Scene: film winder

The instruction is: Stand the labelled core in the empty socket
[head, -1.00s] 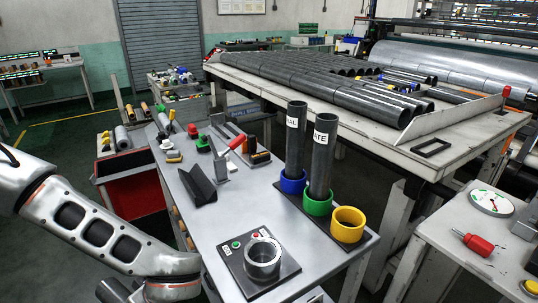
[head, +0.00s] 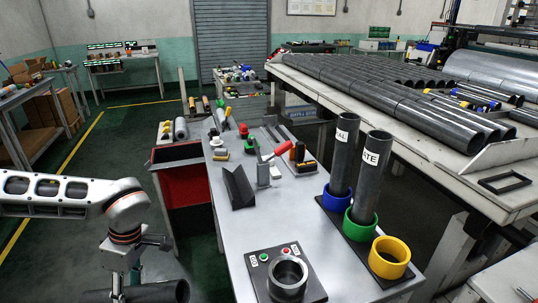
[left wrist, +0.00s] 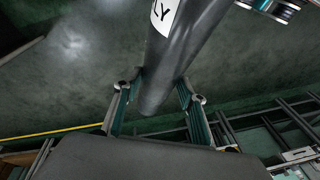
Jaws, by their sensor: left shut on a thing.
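My left gripper (head: 122,284) is shut on a dark grey core (head: 165,292) at the bottom left of the head view, left of the table. In the left wrist view the core (left wrist: 188,50) runs between the two fingers (left wrist: 156,96), with part of a white label ending in "LY" at the top. The yellow socket (head: 390,258) is empty and stands at the near end of a black base. The blue socket (head: 340,198) and the green socket (head: 359,226) each hold an upright labelled core. My right gripper is out of view.
A grey ring fixture (head: 288,276) with buttons sits on a black plate on the grey table (head: 247,222), left of the yellow socket. A black V-block (head: 238,188) and a red-handled tool (head: 274,160) stand farther back. A red bin (head: 185,185) is beside the table.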

